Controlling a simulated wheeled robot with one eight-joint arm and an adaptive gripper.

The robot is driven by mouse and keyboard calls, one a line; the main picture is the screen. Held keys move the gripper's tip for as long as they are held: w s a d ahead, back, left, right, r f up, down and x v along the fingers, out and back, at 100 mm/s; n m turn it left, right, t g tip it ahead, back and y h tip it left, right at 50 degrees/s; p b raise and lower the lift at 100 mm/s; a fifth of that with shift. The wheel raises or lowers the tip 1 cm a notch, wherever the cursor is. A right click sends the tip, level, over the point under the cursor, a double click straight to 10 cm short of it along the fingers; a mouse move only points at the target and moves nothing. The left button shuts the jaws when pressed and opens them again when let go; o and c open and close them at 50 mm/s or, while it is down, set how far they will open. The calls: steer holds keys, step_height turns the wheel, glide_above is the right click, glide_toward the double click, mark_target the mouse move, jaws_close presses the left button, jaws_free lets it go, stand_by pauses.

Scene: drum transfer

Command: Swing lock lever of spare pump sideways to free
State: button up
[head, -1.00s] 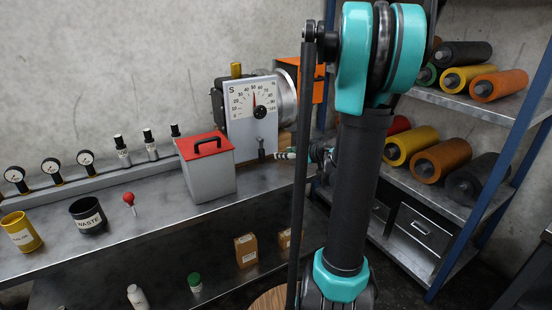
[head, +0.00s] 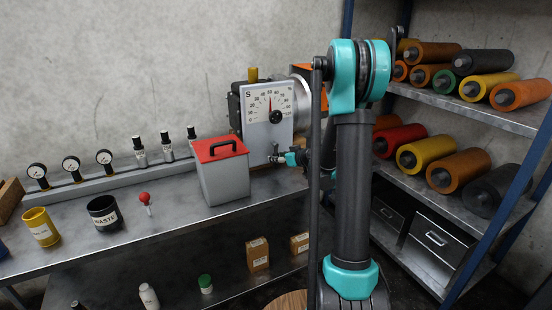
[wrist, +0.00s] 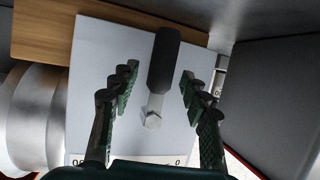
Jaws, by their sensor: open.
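The pump (head: 268,103) with a white dial plate marked S stands at the back of the bench, its round metal body (wrist: 38,115) at the left of the wrist view. The lock lever (wrist: 164,60) has a dark grip and a pale arm on a hex bolt (wrist: 152,121), in front of the plate. It runs nearly straight up in the wrist view. My gripper (wrist: 158,75) is open, with one finger on each side of the lever and visible gaps to both. In the head view my gripper (head: 279,158) is at the plate's lower edge and largely hides the lever.
A grey box with a red lid (head: 221,170) stands close left of the pump. A red-knobbed stick (head: 145,198), a black waste cup (head: 104,213) and a yellow cup (head: 41,227) are further left. A shelf of rollers (head: 460,175) stands right.

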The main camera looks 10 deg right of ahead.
steer(key=shift+x, duration=1)
jaws_close()
